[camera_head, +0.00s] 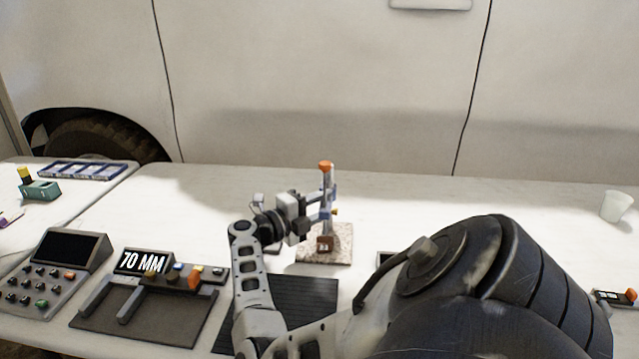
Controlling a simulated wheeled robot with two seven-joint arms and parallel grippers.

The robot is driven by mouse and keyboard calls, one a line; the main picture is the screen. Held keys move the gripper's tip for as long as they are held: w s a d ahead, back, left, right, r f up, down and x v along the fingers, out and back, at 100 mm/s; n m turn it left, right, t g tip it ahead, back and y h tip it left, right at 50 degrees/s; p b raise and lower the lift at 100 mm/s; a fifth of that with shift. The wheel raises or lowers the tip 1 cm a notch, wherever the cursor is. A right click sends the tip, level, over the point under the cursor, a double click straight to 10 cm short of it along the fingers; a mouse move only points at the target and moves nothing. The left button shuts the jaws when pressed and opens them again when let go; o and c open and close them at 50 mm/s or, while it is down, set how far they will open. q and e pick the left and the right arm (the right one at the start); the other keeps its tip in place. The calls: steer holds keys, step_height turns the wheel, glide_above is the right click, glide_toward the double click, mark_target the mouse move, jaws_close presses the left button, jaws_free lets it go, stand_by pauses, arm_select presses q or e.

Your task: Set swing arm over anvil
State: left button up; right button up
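A measuring stand has a speckled stone base (340,257) and an upright post with an orange cap (325,165). A small brown block, perhaps the anvil (324,243), sits on the base at the foot of the post. Blue-grey parts (331,190) on the post may belong to the swing arm; I cannot tell them apart clearly. My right gripper (319,212) reaches in from the left of the post, its fingers at or very near the post's middle. Whether they touch or hold anything is too small to tell. My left gripper is not in view.
A keypad console (50,275) is at left. A dark ribbed mat (310,295) lies before the stand. A white cup (615,206) is far right. The table behind the stand is clear.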

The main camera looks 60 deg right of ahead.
steer(key=shift+w+a, duration=0.1)
steer(key=b+v, duration=0.2)
steer(key=v, duration=1.3)
steer(key=shift+a, duration=0.35)
steer(key=shift+d+r, duration=0.1)
steer(key=shift+d, duration=0.05)
